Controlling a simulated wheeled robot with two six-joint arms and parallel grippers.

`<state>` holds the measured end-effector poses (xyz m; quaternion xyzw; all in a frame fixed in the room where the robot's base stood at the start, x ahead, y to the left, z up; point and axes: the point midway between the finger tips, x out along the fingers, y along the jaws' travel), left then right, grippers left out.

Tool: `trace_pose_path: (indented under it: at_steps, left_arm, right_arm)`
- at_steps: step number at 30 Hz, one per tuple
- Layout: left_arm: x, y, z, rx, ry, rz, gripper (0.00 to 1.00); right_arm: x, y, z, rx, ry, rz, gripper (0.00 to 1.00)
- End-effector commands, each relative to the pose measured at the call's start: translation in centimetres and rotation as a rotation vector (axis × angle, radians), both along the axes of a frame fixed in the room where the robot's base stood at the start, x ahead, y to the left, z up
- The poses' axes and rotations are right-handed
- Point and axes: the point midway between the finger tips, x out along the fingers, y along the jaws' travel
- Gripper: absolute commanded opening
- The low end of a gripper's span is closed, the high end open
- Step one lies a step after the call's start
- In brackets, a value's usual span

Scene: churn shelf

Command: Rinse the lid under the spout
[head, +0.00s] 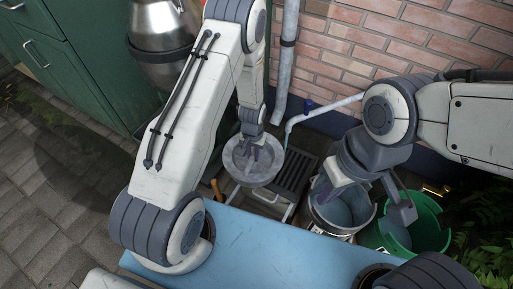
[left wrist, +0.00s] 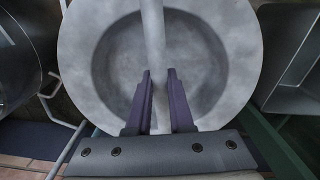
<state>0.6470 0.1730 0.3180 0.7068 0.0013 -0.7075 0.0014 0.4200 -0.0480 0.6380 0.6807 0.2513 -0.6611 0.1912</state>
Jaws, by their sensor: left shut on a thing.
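A round grey metal lid (head: 240,172) hangs in the middle of the head view. My left gripper (head: 254,152) is shut on its bar handle (left wrist: 153,35), which stands between the two purple fingers in the left wrist view. The pale spout (head: 325,108) comes from the brick wall and bends down just right of the lid. A thin bluish line, perhaps water, shows below its end; I cannot tell whether it meets the lid. My right gripper (head: 368,200) is open, its fingers wide apart above a metal churn or pot (head: 325,222).
A dark slatted grate (head: 295,172) lies below and right of the lid. A green tub (head: 430,230) stands right of the pot. A metal churn (head: 160,30) is at upper left beside green cabinets (head: 95,65). A downpipe (head: 286,65) runs down the brick wall.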

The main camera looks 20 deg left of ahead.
Motion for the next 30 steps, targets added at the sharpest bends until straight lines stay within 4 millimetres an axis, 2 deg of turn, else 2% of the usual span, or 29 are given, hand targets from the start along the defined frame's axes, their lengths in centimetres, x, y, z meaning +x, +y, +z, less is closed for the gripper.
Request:
trace_pose_path:
  at_steps: [21,30]
  left_arm:
    - [-6.2,1.2,1.1,0.000,0.001,0.001,0.00]
    - [-6.7,1.3,1.1,0.000,-0.001,0.000,0.00]
  right_arm:
    - [0.0,0.0,2.5,0.000,0.000,0.000,0.00]
    - [0.0,0.0,2.6,0.000,0.000,0.000,0.00]
